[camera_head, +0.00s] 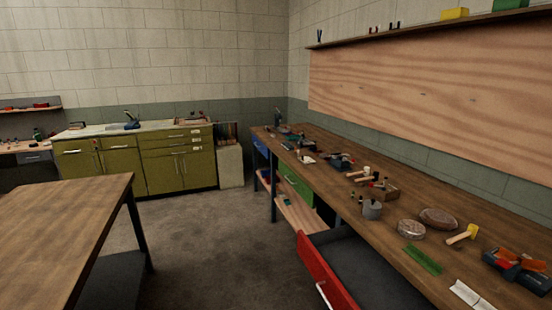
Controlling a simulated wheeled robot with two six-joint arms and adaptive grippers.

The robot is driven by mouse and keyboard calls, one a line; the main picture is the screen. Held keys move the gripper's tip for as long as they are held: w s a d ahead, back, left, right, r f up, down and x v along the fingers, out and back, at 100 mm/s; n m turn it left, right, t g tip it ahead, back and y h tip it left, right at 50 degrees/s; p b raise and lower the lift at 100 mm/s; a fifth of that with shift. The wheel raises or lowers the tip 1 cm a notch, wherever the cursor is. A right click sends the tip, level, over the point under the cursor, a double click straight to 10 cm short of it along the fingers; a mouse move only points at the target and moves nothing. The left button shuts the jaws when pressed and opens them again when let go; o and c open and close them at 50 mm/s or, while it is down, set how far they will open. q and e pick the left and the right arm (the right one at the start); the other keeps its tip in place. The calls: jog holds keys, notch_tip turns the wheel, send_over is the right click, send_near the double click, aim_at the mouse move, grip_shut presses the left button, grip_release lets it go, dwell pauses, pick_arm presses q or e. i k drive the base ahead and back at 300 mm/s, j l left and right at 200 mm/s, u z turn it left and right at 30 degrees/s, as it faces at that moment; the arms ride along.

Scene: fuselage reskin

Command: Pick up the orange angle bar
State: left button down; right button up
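I cannot make out an orange angle bar for certain in the head view. The only clearly orange pieces (510,256) sit on dark blue-grey boxes (503,270) at the right end of the long workbench (345,155). They are too small and blurred for me to tell their shape. Neither of my grippers shows in the view.
A red drawer (320,270) stands open below the workbench and juts into the floor space. Several tools, including a yellow-headed mallet (462,235), lie on the bench. A wooden table (60,215) stands at left. The floor (225,240) between is clear. Olive cabinets (165,165) stand behind.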

aim_at(503, 253)
jog(key=z, duration=1.7)
